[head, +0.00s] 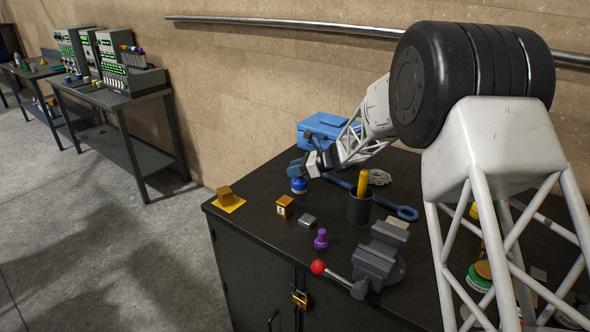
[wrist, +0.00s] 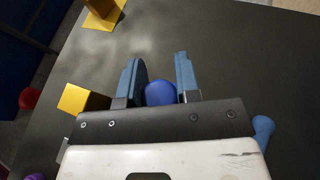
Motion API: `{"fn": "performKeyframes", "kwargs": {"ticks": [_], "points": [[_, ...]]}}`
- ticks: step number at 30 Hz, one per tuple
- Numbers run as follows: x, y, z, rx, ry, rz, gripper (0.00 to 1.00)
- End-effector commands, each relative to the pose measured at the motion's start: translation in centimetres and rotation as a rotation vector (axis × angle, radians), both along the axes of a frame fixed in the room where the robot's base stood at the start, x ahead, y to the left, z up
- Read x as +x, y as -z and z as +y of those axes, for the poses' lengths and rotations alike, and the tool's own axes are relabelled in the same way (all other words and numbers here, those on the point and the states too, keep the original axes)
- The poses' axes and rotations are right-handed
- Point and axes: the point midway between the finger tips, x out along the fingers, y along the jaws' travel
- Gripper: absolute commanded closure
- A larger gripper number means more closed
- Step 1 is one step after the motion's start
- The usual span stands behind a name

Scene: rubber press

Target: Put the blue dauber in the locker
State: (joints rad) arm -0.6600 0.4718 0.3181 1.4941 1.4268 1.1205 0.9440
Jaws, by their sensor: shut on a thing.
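The blue dauber (head: 298,185) has a round blue body with a pale band and is upright at the back left of the black worktop. Its rounded blue top also shows in the wrist view (wrist: 160,93), between the two blue fingers. My gripper (head: 294,170) is over it and shut on it. I cannot tell whether its base touches the worktop. A black cabinet (head: 254,276) under the worktop, with its doors shut and a brass padlock (head: 300,299) on the front, may be the locker. Its inside is hidden.
An orange block (head: 225,193) on a yellow square, a brass cube (head: 285,206), a grey block (head: 307,221) and a purple knobbed piece (head: 321,239) stand near the front left. A dark cup (head: 360,208), blue wrench (head: 405,212), vise (head: 378,263) and blue toolbox (head: 322,131) are nearby.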

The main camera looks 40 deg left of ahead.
Motion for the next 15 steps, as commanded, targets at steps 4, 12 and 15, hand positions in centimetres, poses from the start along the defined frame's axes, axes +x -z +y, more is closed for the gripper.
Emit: {"fn": "performKeyframes", "kwargs": {"ticks": [4, 12, 15], "points": [[0.01, -0.04, 0.00, 0.000, 0.000, 0.000, 0.96], [0.01, 0.25, 0.01, 0.000, 0.000, -0.001, 0.60], [0.00, 0.26, 0.00, 0.000, 0.000, -0.001, 0.45]]}}
